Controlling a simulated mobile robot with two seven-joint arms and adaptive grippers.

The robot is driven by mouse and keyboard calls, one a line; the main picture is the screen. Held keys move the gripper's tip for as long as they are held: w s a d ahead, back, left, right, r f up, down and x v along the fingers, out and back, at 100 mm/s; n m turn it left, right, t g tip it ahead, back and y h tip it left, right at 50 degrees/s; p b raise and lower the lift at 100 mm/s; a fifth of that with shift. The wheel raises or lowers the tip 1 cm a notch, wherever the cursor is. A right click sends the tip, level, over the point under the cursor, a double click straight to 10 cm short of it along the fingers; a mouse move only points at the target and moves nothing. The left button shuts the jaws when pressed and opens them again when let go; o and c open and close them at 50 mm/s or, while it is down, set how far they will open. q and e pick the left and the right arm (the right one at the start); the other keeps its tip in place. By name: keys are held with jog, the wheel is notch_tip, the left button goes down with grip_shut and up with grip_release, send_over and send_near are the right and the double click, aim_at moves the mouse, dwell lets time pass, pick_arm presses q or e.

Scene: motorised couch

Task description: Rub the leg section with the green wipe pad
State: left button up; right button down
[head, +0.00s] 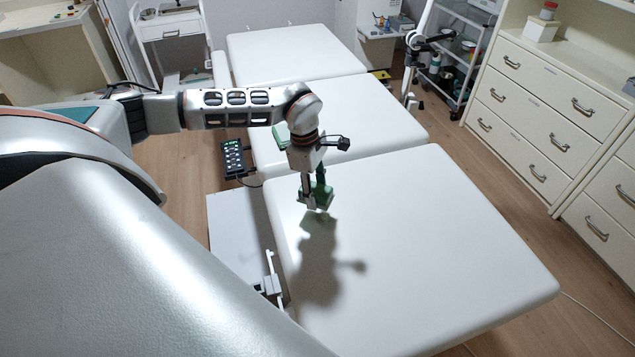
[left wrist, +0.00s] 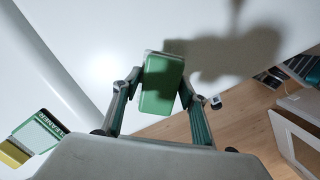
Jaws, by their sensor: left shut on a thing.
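The white couch has three padded sections in a row. I take the nearest one as the leg section (head: 420,255); its top is bare apart from a shadow. My left gripper (head: 315,203) points down over its far left part and is shut on the green wipe pad (head: 325,194). The pad (left wrist: 161,84) also shows between the fingers of my left gripper (left wrist: 160,88) in the left wrist view, in front of the white surface. The gripper's shadow falls just nearer to me. I cannot tell whether the pad touches the surface. My right gripper is not in view.
The middle section (head: 375,115) and far section (head: 295,50) lie beyond. A black hand control (head: 232,160) is at the couch's left side. A drawer cabinet (head: 550,105) stands right, with floor between. The left wrist view shows a green-and-white labelled item (left wrist: 40,133).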

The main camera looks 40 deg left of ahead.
pick_arm(q)
jog(key=shift+r, duration=1.05)
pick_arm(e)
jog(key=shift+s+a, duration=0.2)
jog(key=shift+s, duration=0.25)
pick_arm(q)
jog(key=shift+w+f, duration=0.1)
